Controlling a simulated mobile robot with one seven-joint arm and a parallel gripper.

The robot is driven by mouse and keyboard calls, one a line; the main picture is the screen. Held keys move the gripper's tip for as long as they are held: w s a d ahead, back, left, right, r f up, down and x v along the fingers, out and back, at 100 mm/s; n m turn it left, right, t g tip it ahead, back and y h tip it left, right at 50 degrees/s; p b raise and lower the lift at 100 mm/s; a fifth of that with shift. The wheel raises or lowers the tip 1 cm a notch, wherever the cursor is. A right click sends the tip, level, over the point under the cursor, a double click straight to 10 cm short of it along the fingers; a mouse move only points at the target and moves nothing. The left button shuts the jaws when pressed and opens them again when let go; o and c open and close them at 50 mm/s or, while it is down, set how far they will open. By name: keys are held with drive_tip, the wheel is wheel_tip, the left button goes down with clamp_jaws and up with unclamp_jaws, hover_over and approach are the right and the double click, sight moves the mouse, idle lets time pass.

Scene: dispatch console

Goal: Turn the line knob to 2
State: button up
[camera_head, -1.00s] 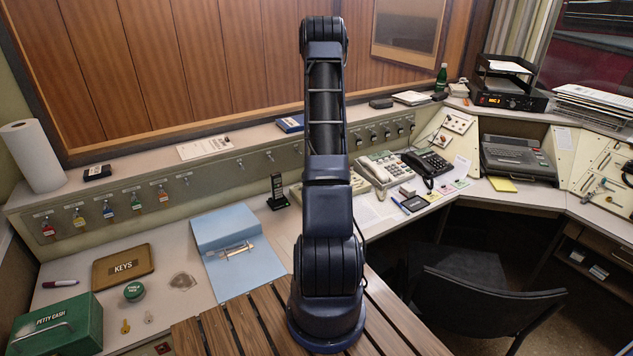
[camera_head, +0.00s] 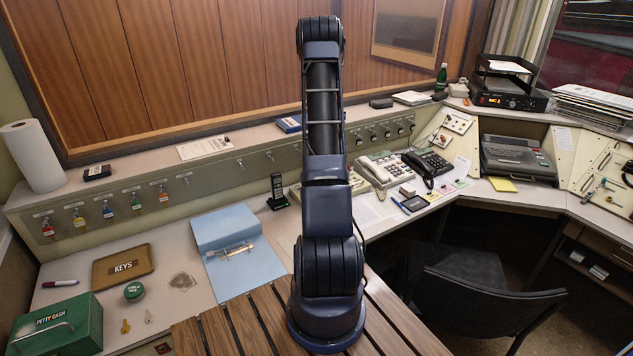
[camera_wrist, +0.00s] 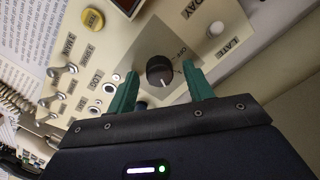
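The black round knob (camera_wrist: 160,70) sits on a grey square plate (camera_wrist: 150,45) on a cream panel in the wrist view. A white pointer mark on its face points toward the lower edge of the picture. Small markings beside it include what looks like "OFF"; the others are too small to read surely. My gripper (camera_wrist: 159,74) has its two green fingers apart, one on each side of the knob, with a visible gap on both sides. Whether the fingertips reach down level with the knob is hard to tell. In the head view my arm hides the gripper and the knob.
Several toggle switches (camera_wrist: 56,71) stand left of the knob. A yellow button (camera_wrist: 93,19) and a white round knob (camera_wrist: 216,28) near "DAY" and "LATE" are farther up. A beige telephone (camera_head: 378,171) and a dark telephone (camera_head: 429,165) stand on the desk.

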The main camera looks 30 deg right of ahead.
drive_tip(key=shift+r, duration=0.15)
wheel_tip(320, 180, up, 10)
drive_tip(key=shift+s+d+r, duration=0.2)
drive_tip(key=shift+r, duration=0.05)
idle(0.3)
idle(0.4)
